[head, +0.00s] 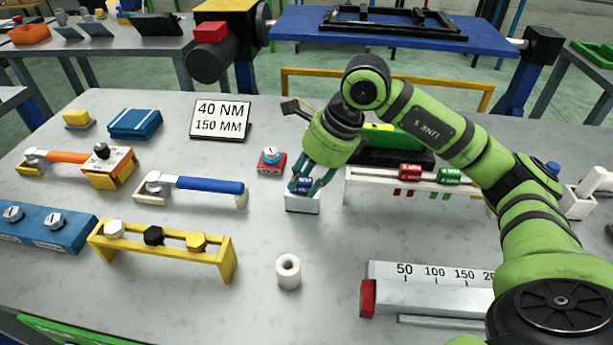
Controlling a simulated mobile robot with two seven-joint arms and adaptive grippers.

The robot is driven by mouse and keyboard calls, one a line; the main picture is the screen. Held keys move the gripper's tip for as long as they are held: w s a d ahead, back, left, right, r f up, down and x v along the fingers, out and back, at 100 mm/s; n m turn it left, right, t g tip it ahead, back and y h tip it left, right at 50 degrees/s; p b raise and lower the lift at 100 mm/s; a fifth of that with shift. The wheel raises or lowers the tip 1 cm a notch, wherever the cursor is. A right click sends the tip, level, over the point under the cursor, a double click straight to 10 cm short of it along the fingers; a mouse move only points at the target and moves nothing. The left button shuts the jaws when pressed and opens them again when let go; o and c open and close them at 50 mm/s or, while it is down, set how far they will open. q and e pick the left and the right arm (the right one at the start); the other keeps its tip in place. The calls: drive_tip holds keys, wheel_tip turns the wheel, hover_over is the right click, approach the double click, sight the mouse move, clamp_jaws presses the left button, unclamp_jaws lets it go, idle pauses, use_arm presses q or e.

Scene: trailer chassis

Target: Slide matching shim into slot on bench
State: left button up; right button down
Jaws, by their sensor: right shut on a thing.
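My right gripper (310,182) reaches down at the middle of the bench and is shut on a small blue shim (303,185). The shim is directly over or partly in a small white slot block (302,206); I cannot tell how deep it sits, as the fingers hide part of it. A white rack (365,178) to the right holds a red shim (410,171) and a green shim (450,175), with coloured marks below them. My left gripper is not in view.
A red block with a dial (271,160) stands close left of the slot block. A white ring (288,272) stands in front. A ruler fixture (430,290) is front right.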

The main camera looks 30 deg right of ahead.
drive_tip(key=shift+c, duration=1.3)
unclamp_jaws()
drive_tip(key=shift+r+p, duration=2.45)
drive_tip(key=shift+r, duration=1.05)
drive_tip(key=shift+f, duration=0.1)
